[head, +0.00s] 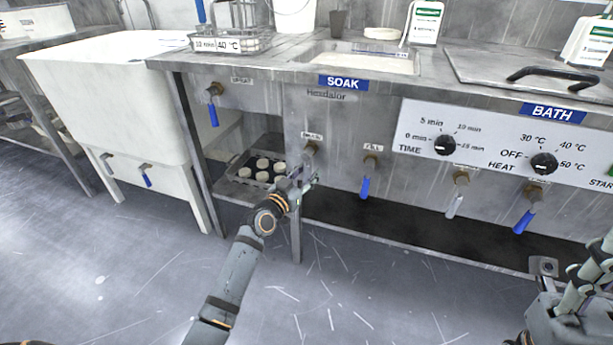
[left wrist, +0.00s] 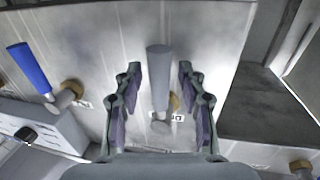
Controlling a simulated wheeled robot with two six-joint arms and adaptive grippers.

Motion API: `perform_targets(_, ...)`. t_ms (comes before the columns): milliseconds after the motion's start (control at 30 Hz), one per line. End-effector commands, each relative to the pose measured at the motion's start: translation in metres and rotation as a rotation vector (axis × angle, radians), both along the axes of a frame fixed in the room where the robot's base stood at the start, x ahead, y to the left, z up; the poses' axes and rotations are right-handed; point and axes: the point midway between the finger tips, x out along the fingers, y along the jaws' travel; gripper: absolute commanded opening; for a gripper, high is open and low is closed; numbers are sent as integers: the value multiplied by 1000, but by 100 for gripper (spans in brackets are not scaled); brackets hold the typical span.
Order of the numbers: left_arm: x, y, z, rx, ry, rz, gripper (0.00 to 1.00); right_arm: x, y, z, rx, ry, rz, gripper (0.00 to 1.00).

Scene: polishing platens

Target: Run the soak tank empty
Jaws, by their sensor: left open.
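The soak tank (head: 358,60) is a sunken basin in the steel bench, above the blue SOAK sign (head: 343,83). What fills it is hard to tell. On the front panel below are a drain valve (head: 311,148) with a brass body and a fill valve (head: 365,184) with a blue lever hanging down. My left gripper (head: 303,180) is at the drain valve and hides its lever in the head view. In the left wrist view the grey drain lever (left wrist: 159,75) lies between the open fingers, apart from both. My right gripper (head: 592,275) is partly cut off at the right edge.
Two more valves, one with a grey lever (head: 455,205) and one blue (head: 525,220), hang right under the BATH panel (head: 480,140). A blue-levered valve (head: 213,108) is to the left. A white sink (head: 110,95) stands left. A tray of round pieces (head: 240,160) sits on the lower shelf.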

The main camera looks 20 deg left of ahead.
Motion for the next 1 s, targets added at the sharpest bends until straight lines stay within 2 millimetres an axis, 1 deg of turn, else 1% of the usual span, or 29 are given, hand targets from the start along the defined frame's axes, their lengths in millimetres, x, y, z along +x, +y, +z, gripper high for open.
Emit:
perform_targets(200, 1, 0, 0, 0, 1, 0, 40, -1, 0, 0, 0, -3, 0, 40)
perform_targets(233, 1, 0, 0, 0, 1, 0, 39, -1, 0, 0, 0, -3, 0, 40)
perform_targets(500, 1, 0, 0, 0, 0, 0, 2, 0, 0, 0, 0, -2, 0, 40)
perform_targets(533, 1, 0, 0, 0, 0, 0, 0, 0, 0, 0, 0, -2, 0, 40)
perform_targets(1000, 0, 1, -1, 11, 0, 0, 0, 0, 0, 0, -1, -1, -1, 40)
